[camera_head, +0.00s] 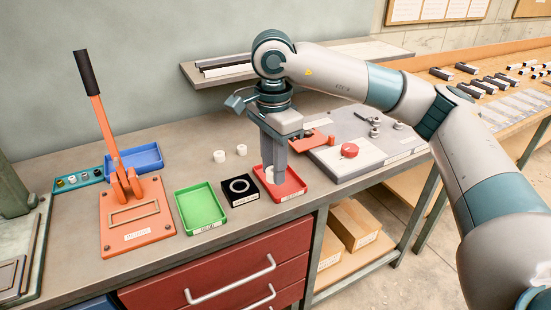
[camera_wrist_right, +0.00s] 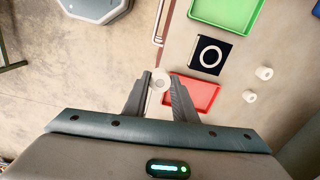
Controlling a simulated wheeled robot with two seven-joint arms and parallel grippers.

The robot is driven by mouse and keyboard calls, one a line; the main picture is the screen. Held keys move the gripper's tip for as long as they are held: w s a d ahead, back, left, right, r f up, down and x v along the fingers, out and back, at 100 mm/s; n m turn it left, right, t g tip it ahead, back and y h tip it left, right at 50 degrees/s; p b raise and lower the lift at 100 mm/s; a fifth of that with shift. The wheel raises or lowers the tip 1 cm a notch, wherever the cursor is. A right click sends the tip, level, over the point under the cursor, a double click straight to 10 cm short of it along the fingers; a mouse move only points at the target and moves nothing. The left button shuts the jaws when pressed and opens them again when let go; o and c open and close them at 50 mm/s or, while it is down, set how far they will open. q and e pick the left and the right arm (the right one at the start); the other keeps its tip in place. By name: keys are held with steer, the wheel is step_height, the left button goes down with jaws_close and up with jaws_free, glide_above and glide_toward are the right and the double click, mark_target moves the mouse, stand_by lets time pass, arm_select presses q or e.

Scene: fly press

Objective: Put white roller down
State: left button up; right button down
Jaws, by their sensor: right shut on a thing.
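My right gripper (camera_head: 274,178) points down at the red tray (camera_head: 291,188) and is shut on a white roller (camera_wrist_right: 161,80). In the right wrist view the roller sits between the two fingertips (camera_wrist_right: 160,88), beside the red tray's edge (camera_wrist_right: 214,99). In the head view the fingers hide most of the roller, and whether it touches the tray cannot be told. Two more white rollers, one on the left (camera_head: 219,156) and one on the right (camera_head: 241,150), stand on the bench behind the trays. My left gripper is not in view.
Left of the red tray are a black holder with a white ring (camera_head: 239,190), a green tray (camera_head: 202,208) and an orange lever press (camera_head: 137,216). A blue tray (camera_head: 134,158) lies behind. A grey panel with a red button (camera_head: 349,150) stands right.

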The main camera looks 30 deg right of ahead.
steer(key=s+a+f+n, duration=0.3)
steer(key=s+f+n, duration=0.2)
steer(key=n, duration=1.1)
step_height(320, 180, down, 2)
steer(key=shift+a+f, duration=0.1)
steer(key=shift+a, duration=0.1)
